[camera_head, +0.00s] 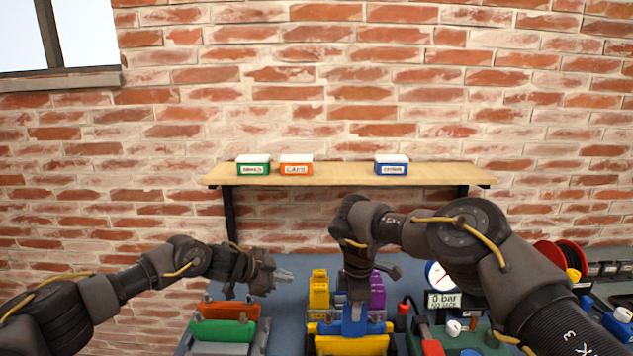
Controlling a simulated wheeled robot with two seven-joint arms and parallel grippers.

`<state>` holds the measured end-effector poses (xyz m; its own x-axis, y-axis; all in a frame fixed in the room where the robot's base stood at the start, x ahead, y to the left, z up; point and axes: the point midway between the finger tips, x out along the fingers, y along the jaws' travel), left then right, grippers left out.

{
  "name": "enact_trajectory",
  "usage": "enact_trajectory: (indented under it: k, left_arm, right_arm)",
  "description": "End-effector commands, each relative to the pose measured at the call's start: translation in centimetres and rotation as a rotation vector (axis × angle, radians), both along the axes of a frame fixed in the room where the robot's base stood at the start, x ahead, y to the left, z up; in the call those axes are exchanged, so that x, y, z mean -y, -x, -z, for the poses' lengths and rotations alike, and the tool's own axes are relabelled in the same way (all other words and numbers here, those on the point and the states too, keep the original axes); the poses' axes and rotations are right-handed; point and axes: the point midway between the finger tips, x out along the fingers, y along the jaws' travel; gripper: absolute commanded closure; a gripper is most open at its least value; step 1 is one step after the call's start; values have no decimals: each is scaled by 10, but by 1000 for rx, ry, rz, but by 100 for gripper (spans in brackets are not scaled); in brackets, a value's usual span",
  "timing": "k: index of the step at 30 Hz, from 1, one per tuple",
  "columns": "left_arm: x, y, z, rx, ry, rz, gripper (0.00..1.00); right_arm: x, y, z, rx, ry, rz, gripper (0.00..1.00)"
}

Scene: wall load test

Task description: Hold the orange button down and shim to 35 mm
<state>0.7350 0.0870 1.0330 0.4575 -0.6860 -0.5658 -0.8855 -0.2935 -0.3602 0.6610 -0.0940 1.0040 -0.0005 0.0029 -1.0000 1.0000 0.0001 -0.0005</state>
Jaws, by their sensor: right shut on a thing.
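My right gripper (358,297) points down and is shut on the upright part of a blue piece (352,326). The blue piece is at a yellow block (350,346) near the bottom edge; whether it rests there I cannot tell. My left gripper (284,275) points right, above the bench and left of the yellow upright piece (319,291). Its fingers are small here, and their gap cannot be made out. No orange button can be made out. An orange piece (228,310) and a green piece (222,331) stand in a grey holder (218,349) at lower left.
A purple piece (377,291) stands behind my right gripper. A dial gauge (437,275) with a "0 bar" display (444,300) stands right of it, partly behind my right arm. A shelf (340,177) with three small boxes crosses the brick wall.

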Motion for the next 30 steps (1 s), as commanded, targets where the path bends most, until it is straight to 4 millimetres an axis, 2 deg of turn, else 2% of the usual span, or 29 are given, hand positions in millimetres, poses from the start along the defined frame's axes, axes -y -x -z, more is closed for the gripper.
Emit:
enact_trajectory:
  k: [1, 3, 6, 8, 12, 15, 19, 26, 30]
  left_arm:
    - [22, 16, -2, -7, -56, 83, 100]
    - [46, 44, 3, -32, -157, 204, 100]
    - [63, 87, 13, -78, -349, 377, 100]
    - [60, 110, 20, -110, -477, 460, 100]
    - [32, 141, 26, -180, -732, 567, 100]
    - [11, 152, 24, -219, -859, 597, 100]
    - [-5, 158, 21, -247, -938, 605, 100]
    - [-8, 159, 23, -255, -957, 608, 100]
    - [-8, 159, 34, -255, -955, 608, 100]
  right_arm:
    - [0, 0, 0, 0, 0, 0, 100]
    - [0, 0, 0, 0, 0, 0, 100]
    - [0, 0, 0, 0, 0, 0, 100]
    - [0, 0, 0, 0, 0, 0, 100]
    - [0, 0, 0, 0, 0, 0, 100]
    - [0, 0, 0, 0, 0, 0, 100]
    - [0, 0, 0, 0, 0, 0, 100]
    - [0, 0, 0, 0, 0, 0, 100]
    - [0, 0, 0, 0, 0, 0, 100]
